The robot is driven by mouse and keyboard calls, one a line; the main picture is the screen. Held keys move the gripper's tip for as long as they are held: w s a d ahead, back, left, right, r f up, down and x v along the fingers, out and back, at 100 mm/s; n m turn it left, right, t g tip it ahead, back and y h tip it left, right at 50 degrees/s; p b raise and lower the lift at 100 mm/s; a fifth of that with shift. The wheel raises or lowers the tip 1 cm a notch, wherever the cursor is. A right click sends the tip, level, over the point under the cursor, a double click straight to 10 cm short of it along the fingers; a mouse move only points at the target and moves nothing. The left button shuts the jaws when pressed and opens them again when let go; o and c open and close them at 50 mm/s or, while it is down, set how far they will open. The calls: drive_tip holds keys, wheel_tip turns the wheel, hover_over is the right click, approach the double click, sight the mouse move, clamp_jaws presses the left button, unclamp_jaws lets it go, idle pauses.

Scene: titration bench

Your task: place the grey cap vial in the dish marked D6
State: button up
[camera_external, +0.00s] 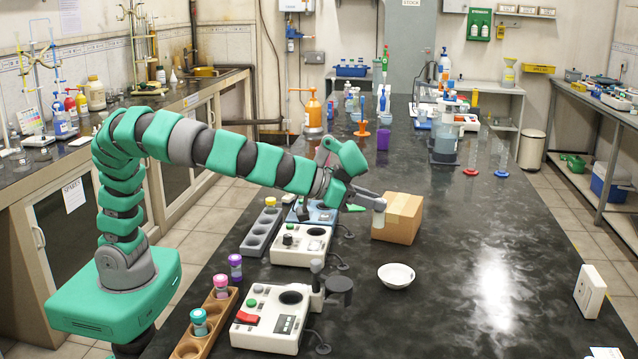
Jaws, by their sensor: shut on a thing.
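My gripper (368,199) is over the middle of the bench, to the left of and in front of the cardboard box. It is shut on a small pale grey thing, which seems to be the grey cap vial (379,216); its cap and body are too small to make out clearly. A white round dish (397,276) sits on the dark bench top, below and slightly right of my gripper in the picture. It looks empty, and I cannot read any D6 mark on it. The held thing is above the bench and apart from the dish.
The cardboard box (403,219) stands close behind my gripper. White instruments (302,245) and (275,318) line the left edge. A brown rack (197,343) has several capped vials in or beside it; a grey rack (262,232) lies behind.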

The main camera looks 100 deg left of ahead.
drive_tip(key=w, duration=0.1)
drive_tip(key=w+h, duration=0.1)
drive_tip(key=w, duration=0.1)
drive_tip(key=shift+w+a+r+m, duration=0.15)
drive_tip(key=shift+a+m, duration=0.05)
drive_tip(key=shift+m, duration=0.2)
drive_tip(key=w, duration=0.1)
drive_tip(key=b, duration=0.3)
hover_over(396, 276)
drive_tip(key=s+d, duration=0.2)
drive_tip(key=d, duration=0.1)
wheel_tip(396, 276, down, 15)
drive_tip(key=shift+r, duration=0.2)
drive_tip(key=shift+f, duration=0.1)
drive_tip(key=o, duration=1)
